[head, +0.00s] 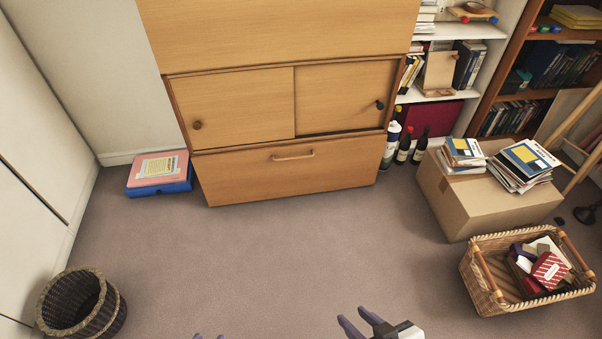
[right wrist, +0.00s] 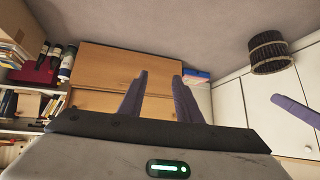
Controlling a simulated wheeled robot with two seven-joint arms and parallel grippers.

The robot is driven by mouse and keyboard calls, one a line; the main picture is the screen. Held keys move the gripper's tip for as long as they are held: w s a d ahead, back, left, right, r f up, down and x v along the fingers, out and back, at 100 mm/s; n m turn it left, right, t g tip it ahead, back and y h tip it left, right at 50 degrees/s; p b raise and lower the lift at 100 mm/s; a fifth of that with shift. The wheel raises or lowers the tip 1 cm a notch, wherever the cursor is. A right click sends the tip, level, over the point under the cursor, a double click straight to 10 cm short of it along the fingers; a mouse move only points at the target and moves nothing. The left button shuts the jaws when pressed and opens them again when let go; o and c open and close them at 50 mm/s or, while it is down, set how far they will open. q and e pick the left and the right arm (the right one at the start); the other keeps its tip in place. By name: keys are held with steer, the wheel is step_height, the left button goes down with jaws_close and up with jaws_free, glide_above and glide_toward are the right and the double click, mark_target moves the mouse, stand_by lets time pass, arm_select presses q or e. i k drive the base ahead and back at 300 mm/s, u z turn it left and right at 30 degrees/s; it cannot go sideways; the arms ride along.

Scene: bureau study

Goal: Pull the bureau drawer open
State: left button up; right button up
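The wooden bureau (head: 230,118) stands against the back wall. Its wide bottom drawer (head: 285,178) looks flush with the bureau, and a bar handle (head: 293,156) sits near its top edge. The bureau also shows upside down in the right wrist view (right wrist: 112,62). My right gripper (head: 355,316) is open and empty at the bottom of the head view, well short of the drawer. Its two purple fingers stand apart in the right wrist view (right wrist: 160,82). Only the apart fingertips of my left gripper (head: 209,337) show at the bottom edge; the rest is cut off.
Carpet (head: 250,250) lies clear before the drawer. A cardboard box (head: 480,204) with books and a wicker basket (head: 484,283) stand right. A dark woven bin (head: 110,318) stands front left. A blue and pink box (head: 160,174) and bottles (head: 403,145) flank the bureau.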

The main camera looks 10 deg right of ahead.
mark_target(246, 176)
steer(key=k, duration=0.65)
steer(key=u, duration=0.7)
steer(key=i, duration=0.85)
steer(key=u, duration=0.45)
steer(key=i, duration=0.95)
steer(key=z, duration=1.2)
steer(key=i, duration=0.55)
steer(key=z, duration=0.6)
